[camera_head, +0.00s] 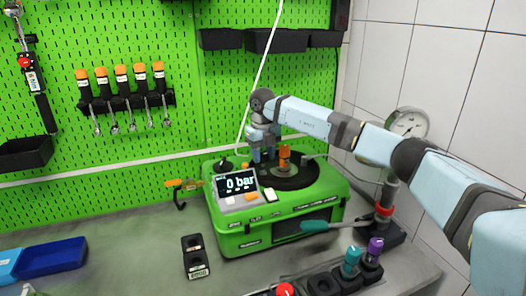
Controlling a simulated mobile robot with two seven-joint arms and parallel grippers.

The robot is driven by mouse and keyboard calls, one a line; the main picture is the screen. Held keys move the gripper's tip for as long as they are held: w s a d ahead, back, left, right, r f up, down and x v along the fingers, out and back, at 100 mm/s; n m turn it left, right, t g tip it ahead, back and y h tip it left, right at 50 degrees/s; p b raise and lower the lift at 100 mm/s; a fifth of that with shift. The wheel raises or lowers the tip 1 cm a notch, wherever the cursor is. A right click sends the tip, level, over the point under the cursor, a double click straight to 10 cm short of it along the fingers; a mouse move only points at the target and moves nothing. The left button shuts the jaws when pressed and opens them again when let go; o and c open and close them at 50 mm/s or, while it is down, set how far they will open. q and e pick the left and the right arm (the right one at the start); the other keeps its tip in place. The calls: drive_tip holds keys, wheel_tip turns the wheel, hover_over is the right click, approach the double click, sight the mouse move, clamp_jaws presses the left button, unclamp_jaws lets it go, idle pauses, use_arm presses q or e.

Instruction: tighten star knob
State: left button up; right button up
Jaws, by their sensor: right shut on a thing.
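A green pump testbench case (275,228) stands on the grey table, with a display (238,184) reading 0 bar. My right arm comes in from the right and reaches over the case. My right gripper (258,158) points down at the top of the case, behind the display. It is shut on a small dark part there, which I take to be the star knob. The fingers mostly hide that part, so its shape and seating cannot be told. An orange-topped fitting (285,153) stands just right of the gripper on a round black disc (292,178). My left gripper is out of view.
A pressure gauge (408,123) stands at the right by the tiled wall. A black two-hole holder (196,257) and a blue tray (52,257) lie on the table. Teal and purple capped parts stand at the front right. A white hose rises behind the gripper.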

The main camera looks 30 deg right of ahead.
sight(263, 154)
drive_tip(key=m+p, duration=0.1)
drive_tip(key=m, duration=0.2)
drive_tip(key=shift+r+m, duration=0.1)
drive_tip(key=shift+m, duration=0.2)
drive_tip(key=shift+m+p, duration=0.45)
drive_tip(key=shift+m, duration=1.35)
drive_tip(key=o, duration=0.9)
drive_tip(key=shift+r+b, duration=0.8)
drive_tip(key=shift+r, duration=6.1)
drive_tip(key=shift+f, duration=0.1)
